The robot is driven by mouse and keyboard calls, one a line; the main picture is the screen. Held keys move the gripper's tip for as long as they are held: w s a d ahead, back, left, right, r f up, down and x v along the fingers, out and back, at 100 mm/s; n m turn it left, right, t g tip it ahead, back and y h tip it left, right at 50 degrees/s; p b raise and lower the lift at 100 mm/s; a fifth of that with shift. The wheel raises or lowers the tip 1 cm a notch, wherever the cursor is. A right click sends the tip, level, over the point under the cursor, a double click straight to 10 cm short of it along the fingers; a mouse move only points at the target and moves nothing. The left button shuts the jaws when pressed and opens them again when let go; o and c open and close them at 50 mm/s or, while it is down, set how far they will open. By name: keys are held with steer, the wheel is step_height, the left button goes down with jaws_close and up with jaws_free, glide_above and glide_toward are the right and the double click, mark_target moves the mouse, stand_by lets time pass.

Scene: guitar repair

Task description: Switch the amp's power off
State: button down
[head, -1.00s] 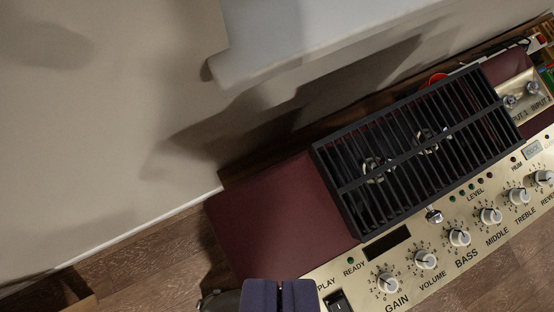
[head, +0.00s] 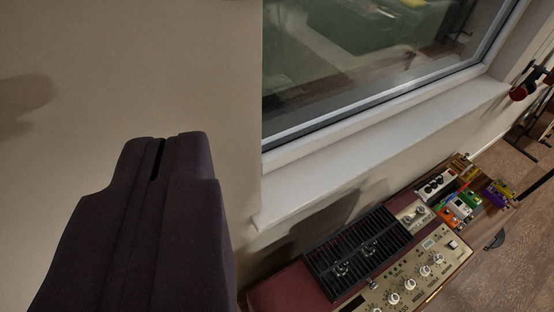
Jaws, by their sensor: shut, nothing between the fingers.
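The amp stands at the lower right of the view, with a maroon body (head: 288,292), a black slatted grille (head: 330,262) and a gold control panel (head: 438,262) with a row of pale knobs. The panel's near left end, with the power switch, is cut off by the bottom edge, so I cannot see the switch or its position. My gripper (head: 160,148) is dark purple-grey, with its fingers shut and empty. It is large at the left, in front of the bare wall and to the left of the amp, apart from it.
A window (head: 390,60) with a pale sill (head: 370,155) is in the wall above the amp. Several coloured effect pedals (head: 460,208) stand beyond the amp at the right. A red and black object (head: 520,92) is near the right edge. Wooden floor (head: 510,265) shows at lower right.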

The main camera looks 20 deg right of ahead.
steer(key=w+d+f+n+g+p, duration=0.25)
steer(key=f+n+p, duration=0.2)
steer(key=f, duration=0.25)
steer(key=w+d+f+n+g+h+p, duration=0.1)
steer(key=w+d+f+n+g+p, duration=0.15)
steer(key=w+f+p, duration=0.4)
steer(key=w+d+f+n+g+p, duration=0.1)
steer(key=f+n+g+p, duration=0.25)
steer(key=f, duration=0.45)
steer(key=s+d+f+n+g+p, duration=0.2)
steer(key=s+f+n+g+p, duration=0.2)
steer(key=f, duration=0.5)
steer(key=s+d+f+n+g+p, duration=0.2)
steer(key=s+f+n+g+p, duration=0.2)
steer(key=s+f+n, duration=0.3)
step_height(320, 180, down, 3)
steer(key=shift+s+r+g+p, duration=0.1)
steer(key=shift+s+g+p, duration=0.35)
steer(key=shift+s, duration=0.7)
steer(key=shift+n, duration=0.25)
steer(key=f, duration=0.4)
steer(key=s+f, duration=0.1)
steer(key=f, duration=0.4)
steer(key=s+f, duration=0.1)
steer(key=f, duration=0.3)
steer(key=shift+d+f+b, duration=0.35)
steer(key=shift+d, duration=0.05)
